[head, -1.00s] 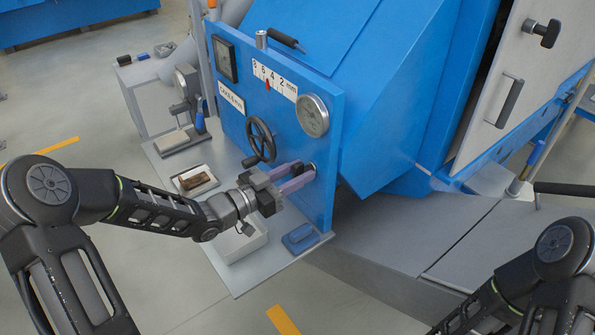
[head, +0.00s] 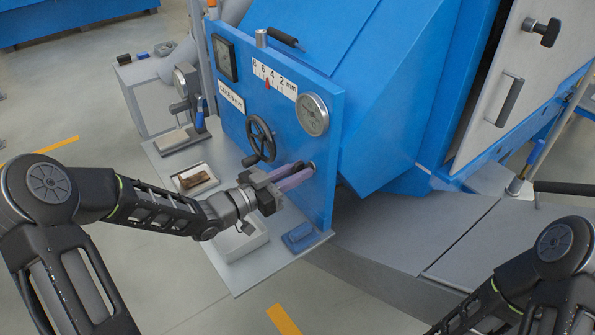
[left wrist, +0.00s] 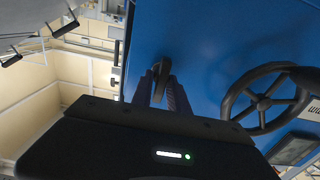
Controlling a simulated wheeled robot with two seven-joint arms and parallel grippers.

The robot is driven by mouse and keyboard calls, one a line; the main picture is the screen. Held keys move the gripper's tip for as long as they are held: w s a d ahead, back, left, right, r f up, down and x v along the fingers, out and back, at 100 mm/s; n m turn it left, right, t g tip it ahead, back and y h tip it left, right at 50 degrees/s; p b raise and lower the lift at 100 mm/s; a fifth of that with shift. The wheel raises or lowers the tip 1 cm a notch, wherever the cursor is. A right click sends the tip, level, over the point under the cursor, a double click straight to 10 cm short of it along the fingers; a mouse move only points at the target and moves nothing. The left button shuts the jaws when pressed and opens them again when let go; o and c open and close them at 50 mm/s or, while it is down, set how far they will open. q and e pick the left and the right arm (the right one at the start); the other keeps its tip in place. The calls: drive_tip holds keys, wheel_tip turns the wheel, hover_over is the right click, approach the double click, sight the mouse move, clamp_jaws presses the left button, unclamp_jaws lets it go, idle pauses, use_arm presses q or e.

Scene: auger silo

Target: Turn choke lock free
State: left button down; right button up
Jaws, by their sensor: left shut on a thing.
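The choke lock, a small dark lever (left wrist: 160,65), sits on the blue panel (head: 290,125) below the round gauge. My left gripper (head: 303,172) is shut on it, with its purple fingers pointing at the panel. In the left wrist view the two fingers lie on either side of the lever's lower end. In the head view the fingers hide most of the lever. The black choke handwheel (head: 261,140) is on the panel up and left of the gripper; it also shows in the left wrist view (left wrist: 268,98). My right gripper is out of view.
A grey shelf (head: 232,277) below the panel holds a tray with a brown object (head: 196,180), a pale box (head: 240,240) and a blue block (head: 300,237). A scale with a red pointer (head: 267,84) and a round gauge (head: 313,115) are higher on the panel.

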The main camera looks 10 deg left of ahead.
use_arm(q)
drive_tip(key=shift+r+n+p, duration=0.1)
drive_tip(key=shift+n+p, duration=0.2)
drive_tip(key=shift+n, duration=0.2)
drive_tip(key=n+p, duration=0.1)
drive_tip(key=n, duration=0.1)
drive_tip(key=shift+n, duration=0.3)
drive_tip(key=n+p, duration=0.2)
drive_tip(key=n, duration=0.2)
drive_tip(key=shift+w+a+n, duration=0.1)
drive_tip(key=shift+a+n, duration=0.05)
drive_tip(key=shift+n, duration=0.15)
drive_tip(key=n+p, duration=0.1)
drive_tip(key=n, duration=0.1)
drive_tip(key=n+p, duration=0.1)
drive_tip(key=n, duration=0.2)
drive_tip(key=shift+w+a+f+p, duration=0.1)
drive_tip(key=shift+f+p, duration=0.1)
drive_tip(key=shift+p, duration=0.1)
drive_tip(key=n, duration=0.2)
drive_tip(key=n+p, duration=0.1)
drive_tip(key=n, duration=0.1)
drive_tip(key=shift+f+n, duration=0.2)
drive_tip(key=shift+n, duration=0.2)
drive_tip(key=c, duration=1.5)
unclamp_jaws()
drive_tip(key=shift+a, duration=0.1)
